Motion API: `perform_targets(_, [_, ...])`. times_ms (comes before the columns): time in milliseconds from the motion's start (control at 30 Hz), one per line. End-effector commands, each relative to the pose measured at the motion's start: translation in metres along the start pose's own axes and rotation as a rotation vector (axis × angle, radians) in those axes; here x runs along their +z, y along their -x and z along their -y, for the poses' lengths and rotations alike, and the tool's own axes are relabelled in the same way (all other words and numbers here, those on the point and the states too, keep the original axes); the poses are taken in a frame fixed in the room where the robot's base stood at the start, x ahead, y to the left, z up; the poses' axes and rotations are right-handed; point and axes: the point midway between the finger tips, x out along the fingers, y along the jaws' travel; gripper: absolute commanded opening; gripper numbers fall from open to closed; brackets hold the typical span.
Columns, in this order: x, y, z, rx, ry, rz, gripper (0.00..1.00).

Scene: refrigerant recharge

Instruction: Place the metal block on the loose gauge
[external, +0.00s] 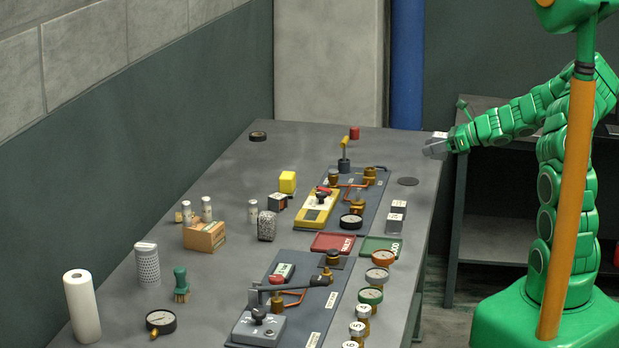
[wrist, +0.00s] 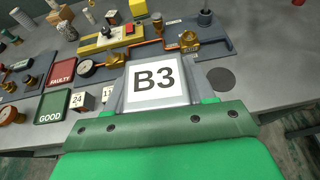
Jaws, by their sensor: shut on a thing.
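My gripper (external: 436,148) is at the far right edge of the bench, raised above it. It is shut on a grey metal block with a white label reading B3 (wrist: 153,80), seen between the jaws in the wrist view. A loose gauge (external: 160,321) with a pale dial, black rim and brass stem lies on the bench at the front left, well away from my gripper. Another gauge (external: 350,221) sits at the edge of the far panel; it also shows in the wrist view (wrist: 88,67).
The red FAULTY tray (external: 333,242) and green GOOD tray (external: 381,249) lie mid-bench. Small labelled blocks (external: 396,208), a yellow device (external: 316,211), a lever panel (external: 258,328), a paper roll (external: 82,306) and a brush (external: 181,285) stand around. The back left of the bench is mostly clear.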

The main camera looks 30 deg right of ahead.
Motion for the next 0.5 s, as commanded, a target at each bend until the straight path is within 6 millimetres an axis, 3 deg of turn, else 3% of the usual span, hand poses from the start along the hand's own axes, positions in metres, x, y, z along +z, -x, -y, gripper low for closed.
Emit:
perform_targets(267, [0.003,-0.006,-0.004,0.011,0.004,0.000,0.00])
perform_targets(500, [0.015,-0.040,-0.026,0.070,0.024,-0.007,0.00])
